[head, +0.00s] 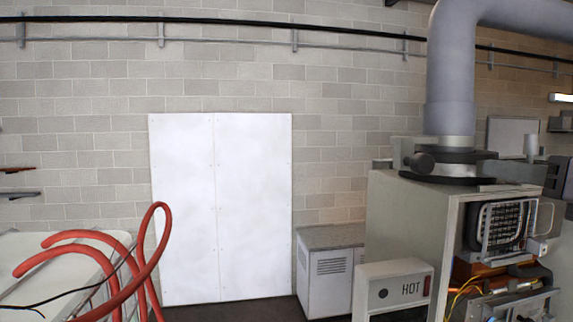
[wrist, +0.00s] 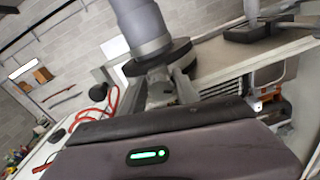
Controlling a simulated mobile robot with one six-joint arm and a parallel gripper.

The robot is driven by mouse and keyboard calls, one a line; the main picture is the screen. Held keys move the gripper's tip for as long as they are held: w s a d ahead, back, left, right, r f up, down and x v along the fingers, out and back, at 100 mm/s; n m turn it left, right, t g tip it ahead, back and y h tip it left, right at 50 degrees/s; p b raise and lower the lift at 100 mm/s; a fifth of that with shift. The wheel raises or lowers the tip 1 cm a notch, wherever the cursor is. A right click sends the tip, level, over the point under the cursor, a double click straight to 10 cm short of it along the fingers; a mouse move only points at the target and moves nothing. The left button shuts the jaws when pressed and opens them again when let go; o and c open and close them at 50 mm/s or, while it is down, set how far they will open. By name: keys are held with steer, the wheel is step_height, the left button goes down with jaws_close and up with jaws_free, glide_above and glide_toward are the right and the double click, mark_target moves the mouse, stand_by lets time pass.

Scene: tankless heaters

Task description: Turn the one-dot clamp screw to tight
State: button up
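A grey flue pipe (head: 450,75) comes down onto the heater cabinet (head: 405,225) at the right of the head view. A dark clamp collar (head: 450,155) rings its foot, with a dark round screw knob (head: 421,162) at its left. No dot marks can be made out. The pipe (wrist: 142,22) and collar (wrist: 160,60) also show in the wrist view, tilted. My gripper (wrist: 165,130) shows there as a dark body with a green light, below the collar in the picture.
Red hoses (head: 150,250) loop up at the lower left, by a pale work surface (head: 25,250). The cabinet's open front shows coils (head: 503,228) and wiring. A "HOT" box (head: 393,285) stands in front. A white panel (head: 220,205) covers the wall at the centre.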

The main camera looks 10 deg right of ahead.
steer(key=s+b, duration=0.1)
steer(key=s, duration=1.6)
steer(key=shift+d+r, duration=0.15)
steer(key=shift+d, duration=0.15)
steer(key=shift+b, duration=0.3)
